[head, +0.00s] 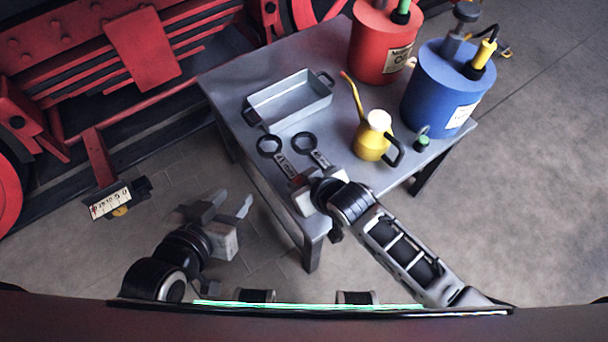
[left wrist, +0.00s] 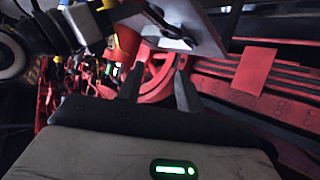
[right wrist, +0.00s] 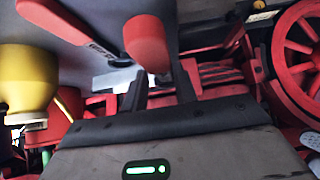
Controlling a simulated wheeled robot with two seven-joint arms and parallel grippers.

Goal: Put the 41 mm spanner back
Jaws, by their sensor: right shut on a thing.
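Two dark ring-ended spanners show at the table's near left edge in the head view. The left spanner (head: 284,167) has a pale size mark that may read 41, and a red handle. My right gripper (head: 303,194) is shut on its handle. In the right wrist view the red handle (right wrist: 150,42) shows between the fingers. I cannot tell whether this spanner touches the table. The other spanner (head: 318,159) lies just right of it; its red handle (right wrist: 62,18) shows in the right wrist view. My left gripper (head: 228,207) is open and empty, off the table.
The grey table (head: 255,75) also bears a metal tray (head: 290,97), a yellow oil can (head: 371,140), a red drum (head: 379,45), a blue drum (head: 438,85) and a small green-topped item (head: 422,142). Red locomotive parts (head: 140,50) stand left.

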